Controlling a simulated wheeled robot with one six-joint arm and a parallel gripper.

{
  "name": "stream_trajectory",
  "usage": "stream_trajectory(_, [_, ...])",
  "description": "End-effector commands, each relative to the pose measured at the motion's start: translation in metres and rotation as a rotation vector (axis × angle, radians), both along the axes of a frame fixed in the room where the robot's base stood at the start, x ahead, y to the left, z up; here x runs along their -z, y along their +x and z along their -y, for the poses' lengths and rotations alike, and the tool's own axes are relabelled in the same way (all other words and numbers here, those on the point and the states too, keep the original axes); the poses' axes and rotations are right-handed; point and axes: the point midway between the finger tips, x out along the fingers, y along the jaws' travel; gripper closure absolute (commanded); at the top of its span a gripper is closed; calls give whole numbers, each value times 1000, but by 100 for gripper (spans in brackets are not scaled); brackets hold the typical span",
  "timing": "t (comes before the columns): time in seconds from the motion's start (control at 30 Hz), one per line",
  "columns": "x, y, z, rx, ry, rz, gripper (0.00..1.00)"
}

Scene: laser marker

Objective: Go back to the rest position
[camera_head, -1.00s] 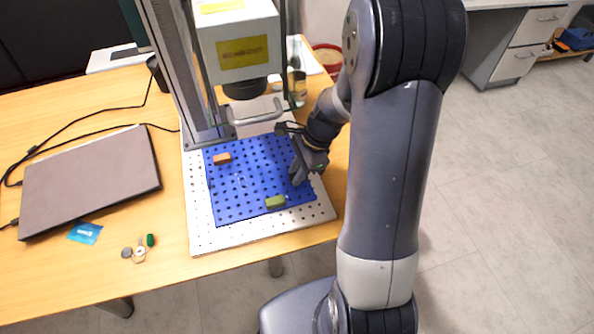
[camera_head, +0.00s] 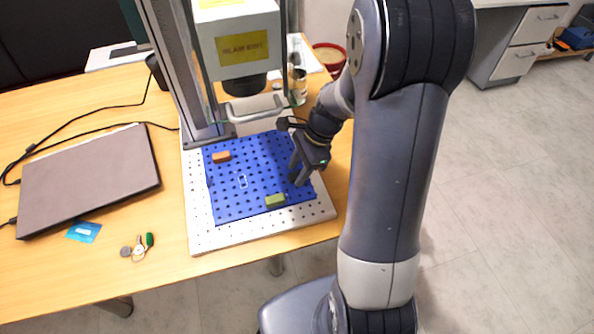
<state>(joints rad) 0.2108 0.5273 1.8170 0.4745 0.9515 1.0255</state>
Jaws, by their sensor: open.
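My gripper (camera_head: 296,180) is at the right side of the blue perforated plate (camera_head: 232,203), its fingers pointing down just above or at the plate. Nothing shows between the fingers. My arm comes in from the right and hides part of the table's right side. An orange block (camera_head: 221,157) lies at the plate's upper left. A green block (camera_head: 275,201) lies near its front edge, a little left of and below my fingers in the picture, apart from them.
The laser marker head (camera_head: 240,45) and its column (camera_head: 178,75) stand behind the plate. A closed laptop (camera_head: 88,178) lies on the left. Small items, including a green one (camera_head: 149,240), lie near the table's front edge. A red-rimmed container (camera_head: 330,57) stands at the back.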

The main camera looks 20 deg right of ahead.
Motion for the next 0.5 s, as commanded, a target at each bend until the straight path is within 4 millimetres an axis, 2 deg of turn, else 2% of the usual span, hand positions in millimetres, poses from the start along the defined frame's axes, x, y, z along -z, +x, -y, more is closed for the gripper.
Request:
stream_trajectory(0.03, [-13, 1, 5, 3, -2, 7, 58])
stream_trajectory(0.3, [-64, 2, 28, 3, -1, 5, 58])
stream_trajectory(0.5, [-85, 3, 37, 2, -1, 2, 58])
